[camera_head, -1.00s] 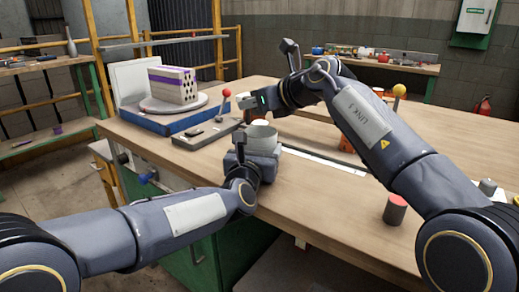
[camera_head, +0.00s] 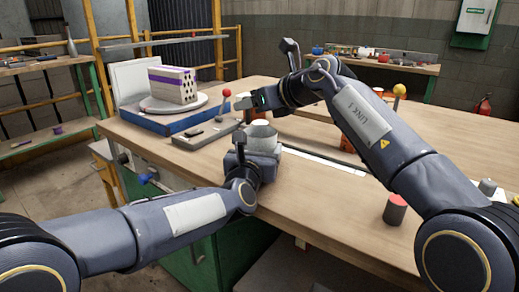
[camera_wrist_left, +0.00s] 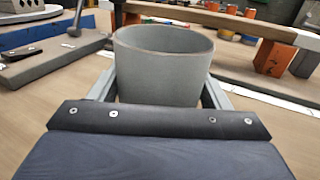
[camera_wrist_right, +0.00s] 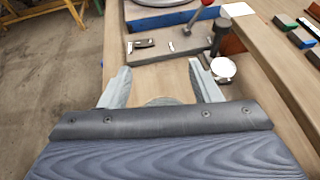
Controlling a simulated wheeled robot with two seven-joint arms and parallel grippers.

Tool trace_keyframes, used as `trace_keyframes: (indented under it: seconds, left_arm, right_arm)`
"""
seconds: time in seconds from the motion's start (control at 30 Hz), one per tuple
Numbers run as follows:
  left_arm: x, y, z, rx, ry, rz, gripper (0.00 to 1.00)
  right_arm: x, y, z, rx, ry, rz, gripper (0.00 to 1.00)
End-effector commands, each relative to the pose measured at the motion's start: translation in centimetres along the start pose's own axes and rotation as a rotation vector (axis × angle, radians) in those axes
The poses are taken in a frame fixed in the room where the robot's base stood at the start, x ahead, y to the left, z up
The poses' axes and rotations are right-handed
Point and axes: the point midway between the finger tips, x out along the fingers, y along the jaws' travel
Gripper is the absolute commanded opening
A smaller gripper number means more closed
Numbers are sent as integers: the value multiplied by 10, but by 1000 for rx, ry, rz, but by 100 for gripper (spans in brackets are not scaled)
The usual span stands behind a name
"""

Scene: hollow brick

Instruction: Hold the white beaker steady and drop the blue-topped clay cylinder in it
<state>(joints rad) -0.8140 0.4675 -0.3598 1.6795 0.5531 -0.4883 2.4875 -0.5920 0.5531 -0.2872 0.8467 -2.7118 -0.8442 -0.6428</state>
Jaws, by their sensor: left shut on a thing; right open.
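The white beaker, a pale grey-white open cup, shows large in the left wrist view (camera_wrist_left: 165,65) and small in the head view (camera_head: 262,129). My left gripper (camera_head: 259,142) is shut on it, one finger on each side, at the table's near edge. The beaker looks upright in the left wrist view; its bottom inside is hidden. My right gripper (camera_wrist_right: 160,85) is open and hangs over the table just behind the beaker. A grey curved edge shows between its fingers, too little to identify. I cannot make out the blue-topped clay cylinder.
A red-topped dark cylinder (camera_head: 395,210) stands at the right. A grey base with a red-knobbed lever (camera_head: 222,108) and a blue platform with a hollow brick (camera_head: 173,85) stand at the back left. Orange blocks (camera_wrist_left: 272,58) stand behind the beaker. The front table surface is mostly clear.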

Motion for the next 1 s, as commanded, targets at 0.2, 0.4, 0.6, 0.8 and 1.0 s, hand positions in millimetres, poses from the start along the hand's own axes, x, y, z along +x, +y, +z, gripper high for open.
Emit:
trace_keyframes:
  seconds: [0.2, 0.4, 0.6, 0.8, 1.0]
  left_arm:
    - [0, 0, 0, 0, 0, 0, 39]
    - [0, 0, 0, 0, -1, 0, 39]
    - [0, 0, 0, 0, -1, 0, 39]
    - [0, 0, 0, 0, -1, 0, 39]
    - [0, 0, 0, 0, -1, 0, 84]
  right_arm:
    - [-7, 1, 19, -3, -2, -1, 57]
    - [-15, 1, 37, -3, -3, -1, 57]
    - [-21, 0, 52, -1, -1, -1, 57]
    - [-22, 0, 54, 0, 1, 0, 57]
    - [-22, 0, 54, 0, 0, 0, 57]
